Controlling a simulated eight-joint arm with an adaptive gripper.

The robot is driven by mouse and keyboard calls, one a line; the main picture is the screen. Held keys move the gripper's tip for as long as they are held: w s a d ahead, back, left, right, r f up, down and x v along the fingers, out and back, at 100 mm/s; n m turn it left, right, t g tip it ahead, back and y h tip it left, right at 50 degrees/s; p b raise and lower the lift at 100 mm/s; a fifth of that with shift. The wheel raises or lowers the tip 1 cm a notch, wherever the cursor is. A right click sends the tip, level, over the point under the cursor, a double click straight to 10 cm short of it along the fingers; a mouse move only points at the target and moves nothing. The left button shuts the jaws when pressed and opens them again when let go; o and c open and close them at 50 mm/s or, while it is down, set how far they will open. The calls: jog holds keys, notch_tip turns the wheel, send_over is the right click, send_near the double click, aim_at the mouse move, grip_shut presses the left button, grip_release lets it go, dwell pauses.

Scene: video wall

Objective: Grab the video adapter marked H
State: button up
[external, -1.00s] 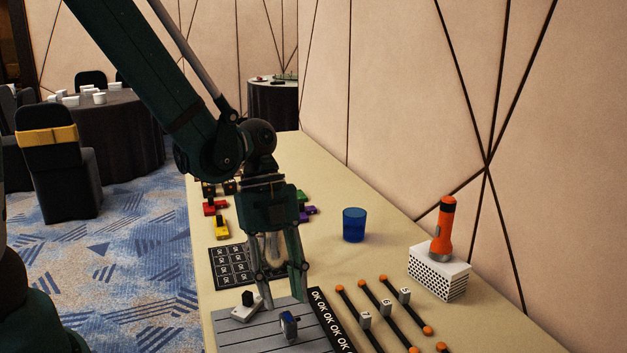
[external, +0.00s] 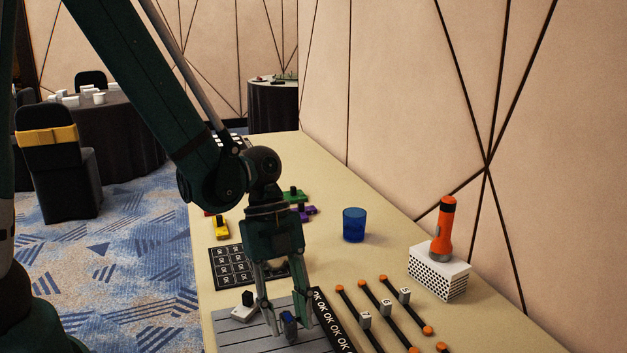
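A small adapter (external: 289,322) with a blue and grey body stands on the grey slatted board (external: 236,338) in the external view. I cannot read an H on it. A second, pale adapter (external: 245,312) with a black plug lies to its left on the same board. My gripper (external: 290,331) points down over the board. Its two fingers are apart, one on each side of the blue and grey adapter. A gap shows between the adapter and the fingers, and I see no clear contact.
A black strip marked OK (external: 334,325) borders the board. Orange-tipped cables with numbered tags (external: 386,302) lie to the right. A blue cup (external: 354,225), a white perforated box (external: 438,274) with an orange torch (external: 443,232) and a black labelled grid (external: 230,262) stand around.

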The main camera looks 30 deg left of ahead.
jog(key=shift+f, duration=0.25)
jog(key=shift+c, duration=0.3)
jog(key=c, duration=0.8)
